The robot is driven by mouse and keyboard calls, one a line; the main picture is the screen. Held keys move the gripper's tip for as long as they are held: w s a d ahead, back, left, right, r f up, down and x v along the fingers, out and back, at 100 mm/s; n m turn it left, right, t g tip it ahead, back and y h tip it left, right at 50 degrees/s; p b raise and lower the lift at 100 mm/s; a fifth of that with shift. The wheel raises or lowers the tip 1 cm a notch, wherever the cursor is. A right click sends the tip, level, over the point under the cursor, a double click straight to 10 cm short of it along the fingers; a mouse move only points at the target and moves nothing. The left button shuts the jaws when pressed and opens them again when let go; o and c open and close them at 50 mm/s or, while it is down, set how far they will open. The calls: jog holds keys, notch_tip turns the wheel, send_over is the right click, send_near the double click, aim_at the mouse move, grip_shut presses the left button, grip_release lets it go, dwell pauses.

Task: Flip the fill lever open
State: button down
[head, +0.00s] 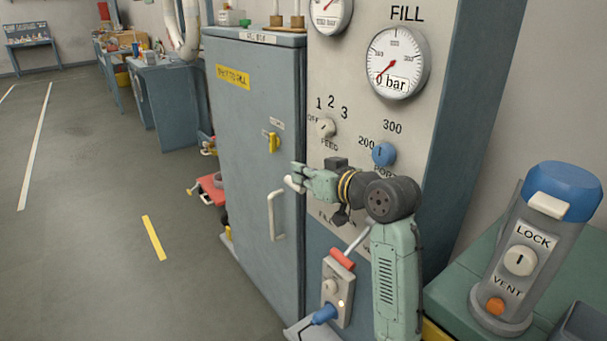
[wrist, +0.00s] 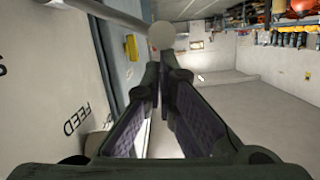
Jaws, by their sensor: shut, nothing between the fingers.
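My gripper (head: 297,175) is in front of the lower part of the panel, and its fingers point left. In the wrist view my gripper (wrist: 162,72) is shut with nothing between the fingers. A pale grey rod with a round ball end (wrist: 160,37), which looks like the fill lever, lies just beyond the fingertips. In the head view a whitish end (head: 292,184) shows right at the fingertips. I cannot tell whether it touches them. The lever's base and part of the FILL label below my gripper are hidden by my arm.
A blue-grey cabinet (head: 245,130) with a white handle (head: 276,215) stands left of the panel. A FEED knob (head: 325,127) and a blue knob (head: 384,153) are above my arm. A red-gripped lever (head: 343,257) is below. The floor at left is clear.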

aim_at(295, 187)
jog(key=shift+s+a+f, duration=0.1)
jog(key=shift+f, duration=0.15)
jog(key=f+n+b, duration=0.1)
jog(key=b, duration=0.1)
jog(key=s+a+f+n+b, duration=0.1)
jog(key=b, duration=0.1)
jog(key=shift+a+f+h, duration=0.15)
jog(key=shift+h, duration=0.15)
jog(key=shift+s+a+f+n+t+h+b, duration=0.2)
jog(key=shift+f+n+b, duration=0.2)
jog(key=shift+f+b, duration=0.35)
jog(key=shift+s+a+f+n+t+h+b, duration=0.1)
jog(key=shift+a+f+n+t+b, duration=0.25)
jog(key=shift+b, duration=0.55)
jog(key=shift+s+a+f+n+t+h+b, duration=0.15)
jog(key=shift+f+n+b, duration=0.3)
jog(key=shift+f+b, duration=0.35)
jog(key=shift+r, duration=0.1)
jog(key=shift+s+d+r, duration=0.1)
